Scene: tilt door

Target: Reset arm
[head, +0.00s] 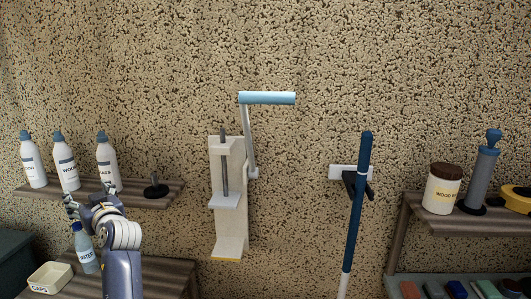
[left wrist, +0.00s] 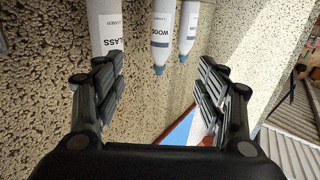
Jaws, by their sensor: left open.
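My left gripper (head: 88,196) is at the lower left in the head view, in front of the left shelf. In the left wrist view the left gripper (left wrist: 162,88) has its two fingers wide apart with nothing between them. White bottles with blue caps stand on the shelf behind it: a glass bottle (head: 107,160), a wood bottle (head: 66,165) and a third at the far left (head: 33,162). In the left wrist view the glass bottle (left wrist: 105,30) and wood bottle (left wrist: 162,35) appear upside down beyond the fingers. My right gripper is not in view.
A wall-mounted white device (head: 229,195) with a light-blue crank handle (head: 267,98) is at the centre. A blue pole (head: 358,200) hangs right of it. A water bottle (head: 84,252) and caps box (head: 50,278) sit below my gripper. A right shelf (head: 450,222) holds containers.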

